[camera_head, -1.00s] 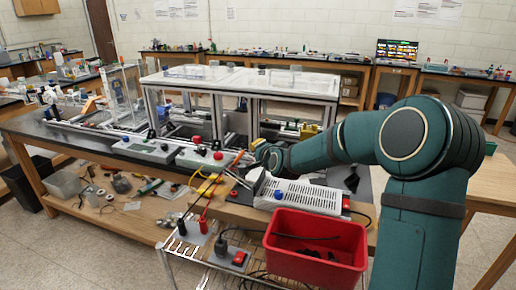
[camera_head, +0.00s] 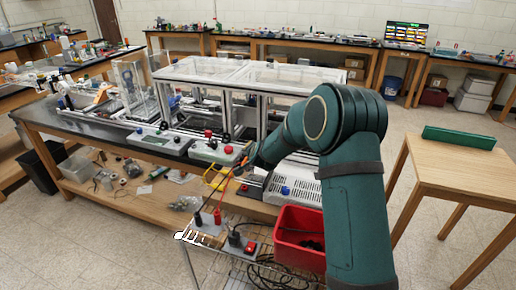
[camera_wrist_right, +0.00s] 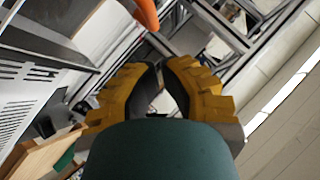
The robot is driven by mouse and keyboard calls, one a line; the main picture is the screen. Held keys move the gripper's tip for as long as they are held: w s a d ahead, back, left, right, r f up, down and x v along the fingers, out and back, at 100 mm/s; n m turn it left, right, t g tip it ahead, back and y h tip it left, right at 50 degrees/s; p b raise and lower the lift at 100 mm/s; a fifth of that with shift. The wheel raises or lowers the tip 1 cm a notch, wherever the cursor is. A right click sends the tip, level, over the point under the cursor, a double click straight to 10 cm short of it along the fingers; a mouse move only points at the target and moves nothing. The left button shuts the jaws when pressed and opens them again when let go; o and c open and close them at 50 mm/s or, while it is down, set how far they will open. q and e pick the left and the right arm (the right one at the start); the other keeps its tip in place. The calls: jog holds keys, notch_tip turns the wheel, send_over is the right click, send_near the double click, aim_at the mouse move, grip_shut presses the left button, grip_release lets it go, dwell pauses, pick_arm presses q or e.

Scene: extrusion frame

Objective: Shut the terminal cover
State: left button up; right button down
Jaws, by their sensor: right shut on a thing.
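My right arm comes in from the right in the head view, and its gripper (camera_head: 246,169) is near the front edge of the dark bench, by a grey control box (camera_head: 218,151) with a red button. In the right wrist view the yellow-backed fingers of the right gripper (camera_wrist_right: 161,78) are close together. What they hold is too hidden to name. I cannot pick out the terminal cover for certain in either view. A white vented unit (camera_head: 295,190) stands beside the gripper and partly behind my arm; slotted white casing (camera_wrist_right: 35,75) fills the wrist view's left. My left gripper is not in view.
An extrusion frame with clear top panels (camera_head: 225,75) stands on the bench behind the gripper. Red and yellow leads run close by it. A red bin (camera_head: 290,240) sits on a wire cart, partly behind my arm. A wooden table (camera_head: 465,165) stands at the right with open floor around it.

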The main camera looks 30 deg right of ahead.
aim_at(248, 169)
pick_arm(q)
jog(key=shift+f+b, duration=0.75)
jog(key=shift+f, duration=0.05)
pick_arm(e)
jog(key=shift+w+a+f, duration=0.75)
jog(key=shift+w+f, duration=0.05)
jog(key=shift+f, duration=0.25)
jog(key=shift+d+r, duration=0.1)
jog(key=shift+r, duration=0.3)
jog(key=r, duration=0.1)
jog(key=r+p, duration=0.2)
jog(key=shift+s+d, duration=0.15)
jog(key=shift+d, duration=0.1)
pick_arm(q)
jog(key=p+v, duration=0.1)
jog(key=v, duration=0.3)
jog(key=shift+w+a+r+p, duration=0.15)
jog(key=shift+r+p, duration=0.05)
jog(key=shift+p, duration=0.15)
pick_arm(e)
jog(key=s+a+r, duration=0.5)
jog(key=s+r, duration=0.1)
jog(key=shift+r, duration=0.4)
